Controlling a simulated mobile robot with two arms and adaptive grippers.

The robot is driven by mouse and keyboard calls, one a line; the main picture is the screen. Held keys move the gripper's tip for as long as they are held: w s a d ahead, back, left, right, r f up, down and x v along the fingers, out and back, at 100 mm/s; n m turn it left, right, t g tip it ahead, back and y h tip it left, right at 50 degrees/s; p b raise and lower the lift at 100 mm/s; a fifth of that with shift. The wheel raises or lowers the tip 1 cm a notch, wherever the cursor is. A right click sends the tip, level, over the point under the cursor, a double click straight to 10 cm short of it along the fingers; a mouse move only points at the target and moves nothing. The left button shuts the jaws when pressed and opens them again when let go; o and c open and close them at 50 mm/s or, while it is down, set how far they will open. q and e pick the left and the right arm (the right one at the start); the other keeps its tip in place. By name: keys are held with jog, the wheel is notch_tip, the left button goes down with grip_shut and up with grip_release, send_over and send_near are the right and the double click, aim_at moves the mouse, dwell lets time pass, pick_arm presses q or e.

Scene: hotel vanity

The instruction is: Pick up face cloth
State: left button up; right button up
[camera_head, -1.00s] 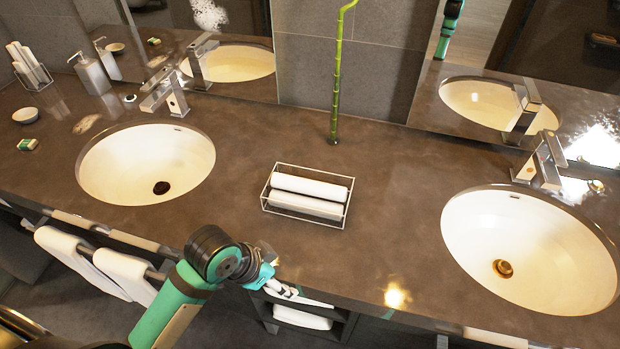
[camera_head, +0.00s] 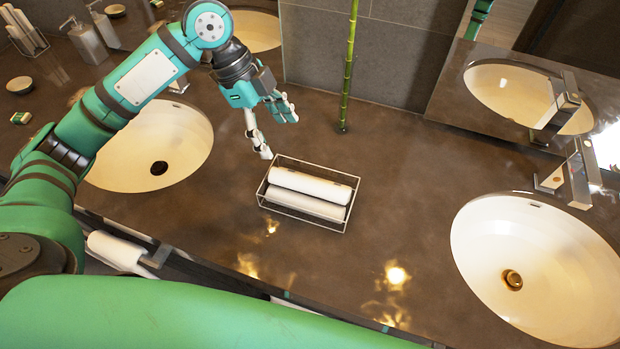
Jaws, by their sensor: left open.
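Two rolled white face cloths lie side by side in a wire basket (camera_head: 346,221) on the counter. The rear face cloth (camera_head: 310,186) and the front face cloth (camera_head: 306,205) both show fully enough to tell apart. My left gripper (camera_head: 279,132) is open and empty above the counter, just behind and left of the basket. One finger points down near the basket's back left corner; I cannot tell how high it is. My right gripper is not in view.
A left sink (camera_head: 150,150) lies partly behind my left arm, and a right sink (camera_head: 530,255) is at the right. A green bamboo stalk (camera_head: 349,70) stands behind the basket. The counter (camera_head: 410,160) between basket and right sink is clear.

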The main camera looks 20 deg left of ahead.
pick_arm(q)
jog(key=x, duration=0.4)
jog(key=p, duration=0.2)
send_over(306, 180)
jog(key=a, duration=0.2)
jog(key=f, duration=0.5)
jog(key=shift+s+f, duration=0.2)
jog(key=shift+s, duration=0.05)
jog(key=shift+f, duration=0.25)
jog(key=shift+d+f, duration=0.15)
jog(key=p+x, duration=0.2)
jog(key=x, duration=0.2)
jog(key=shift+w+d+f, duration=0.15)
jog(key=shift+w+f, duration=0.05)
jog(key=shift+f, duration=0.3)
jog(key=c, duration=1.1)
jog(key=shift+c, duration=0.2)
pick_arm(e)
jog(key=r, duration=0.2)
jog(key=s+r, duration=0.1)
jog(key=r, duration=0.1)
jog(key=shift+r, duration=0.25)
pick_arm(q)
jog(key=shift+r, duration=0.1)
